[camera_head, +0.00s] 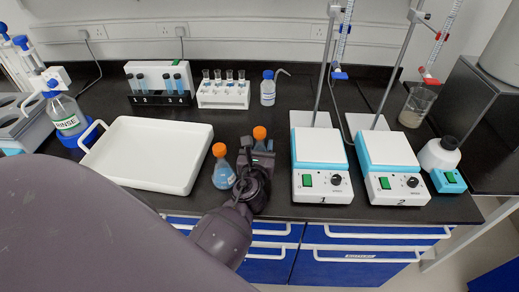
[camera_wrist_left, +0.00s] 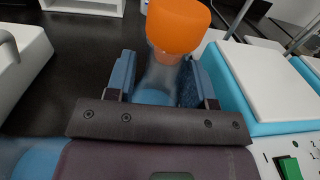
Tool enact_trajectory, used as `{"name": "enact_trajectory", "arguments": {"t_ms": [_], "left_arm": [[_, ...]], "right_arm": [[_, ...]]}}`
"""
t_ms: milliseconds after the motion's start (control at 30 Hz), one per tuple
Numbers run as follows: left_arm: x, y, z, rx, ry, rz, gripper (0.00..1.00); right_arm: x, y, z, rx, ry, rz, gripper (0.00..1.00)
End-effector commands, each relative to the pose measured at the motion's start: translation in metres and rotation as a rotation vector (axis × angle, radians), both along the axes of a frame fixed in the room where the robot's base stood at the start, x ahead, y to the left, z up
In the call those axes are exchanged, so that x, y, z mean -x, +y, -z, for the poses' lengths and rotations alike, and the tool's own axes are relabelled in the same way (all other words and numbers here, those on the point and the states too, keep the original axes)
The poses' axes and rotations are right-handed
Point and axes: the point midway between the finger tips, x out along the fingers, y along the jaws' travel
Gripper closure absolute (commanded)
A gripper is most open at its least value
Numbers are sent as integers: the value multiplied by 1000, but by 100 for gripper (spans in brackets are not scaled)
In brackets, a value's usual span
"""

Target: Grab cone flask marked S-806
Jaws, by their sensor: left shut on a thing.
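Two cone flasks with orange stoppers and blue liquid stand near the bench's front edge. The left flask (camera_head: 223,177) is free; I cannot read which flask is marked S-806. My left gripper (camera_head: 257,155) is shut on the right flask (camera_head: 260,134), just beside the left one. In the left wrist view the held flask's orange stopper (camera_wrist_left: 178,25) rises above the blue finger pads of my left gripper (camera_wrist_left: 158,82), with the clear neck and body between them. The other flask seems to show as a blurred bluish shape (camera_wrist_left: 30,155) at the lower left. My right gripper is not in view.
An empty white tray (camera_head: 150,130) lies left of the flasks. Hotplate stirrer 1 (camera_head: 322,187) stands close on the right, with stirrer 2 (camera_head: 395,190) beyond it. Test-tube racks (camera_head: 222,104) and a small wash bottle (camera_head: 268,90) stand behind. Dark bench between is clear.

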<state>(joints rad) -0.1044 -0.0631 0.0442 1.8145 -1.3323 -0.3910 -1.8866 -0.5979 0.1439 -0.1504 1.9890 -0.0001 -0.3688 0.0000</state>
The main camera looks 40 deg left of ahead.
Motion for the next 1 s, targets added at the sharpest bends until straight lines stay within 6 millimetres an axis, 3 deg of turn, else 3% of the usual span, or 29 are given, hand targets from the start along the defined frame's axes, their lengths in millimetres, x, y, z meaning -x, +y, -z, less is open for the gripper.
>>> {"name": "enact_trajectory", "arguments": {"t_ms": [167,500,800,1000], "left_arm": [[0,0,-31,-1,-4,0,78],[0,0,-117,-4,-4,2,78],[0,0,-174,-1,-3,2,78],[0,0,-191,-1,-2,0,78]], "right_arm": [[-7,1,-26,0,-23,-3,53],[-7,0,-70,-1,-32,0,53],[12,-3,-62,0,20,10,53],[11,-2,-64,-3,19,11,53]]}}
